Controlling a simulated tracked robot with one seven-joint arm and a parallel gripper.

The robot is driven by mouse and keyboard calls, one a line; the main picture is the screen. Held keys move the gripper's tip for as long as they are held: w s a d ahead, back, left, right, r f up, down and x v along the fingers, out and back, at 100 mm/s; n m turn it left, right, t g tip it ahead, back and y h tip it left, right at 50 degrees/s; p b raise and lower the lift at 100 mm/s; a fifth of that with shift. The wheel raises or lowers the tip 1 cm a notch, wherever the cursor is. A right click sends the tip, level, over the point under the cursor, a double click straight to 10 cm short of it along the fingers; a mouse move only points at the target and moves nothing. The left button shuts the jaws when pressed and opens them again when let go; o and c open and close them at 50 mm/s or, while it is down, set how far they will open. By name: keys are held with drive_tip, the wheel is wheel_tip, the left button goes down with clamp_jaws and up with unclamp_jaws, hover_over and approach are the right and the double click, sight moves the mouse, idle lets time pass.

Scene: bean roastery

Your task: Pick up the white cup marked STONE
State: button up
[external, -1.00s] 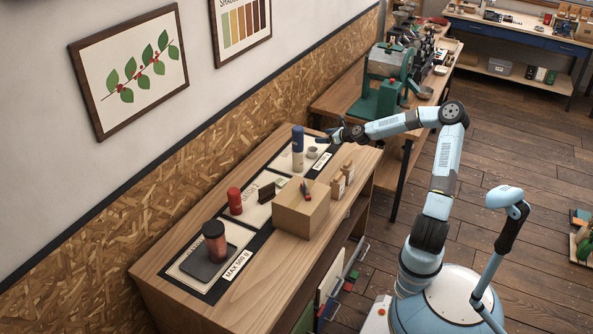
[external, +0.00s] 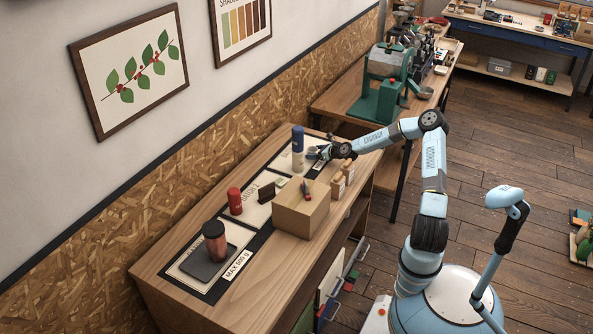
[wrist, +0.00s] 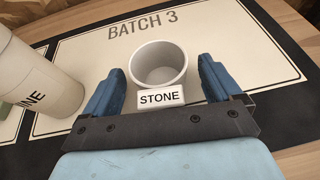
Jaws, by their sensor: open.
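The white cup marked STONE (wrist: 160,66) stands upright on the BATCH 3 panel, its open mouth towards the wrist camera. Its STONE label (wrist: 161,97) faces my gripper. My gripper (wrist: 160,82) is open, with one blue finger on each side of the cup's near part. I cannot tell whether the fingers touch it. In the external view my gripper (external: 316,153) is low over the far end of the counter and mostly hides the cup.
A white cylinder (wrist: 43,75) with partly visible lettering stands close left of the left finger. A cardboard box (external: 301,212) and small tan containers (external: 342,178) stand nearer the counter's front. A red can (external: 235,201) and dark red tumbler (external: 214,241) stand farther left.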

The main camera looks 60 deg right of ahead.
drive_tip(key=shift+x, duration=0.8)
drive_tip(key=shift+c, duration=0.4)
drive_tip(key=c, duration=1)
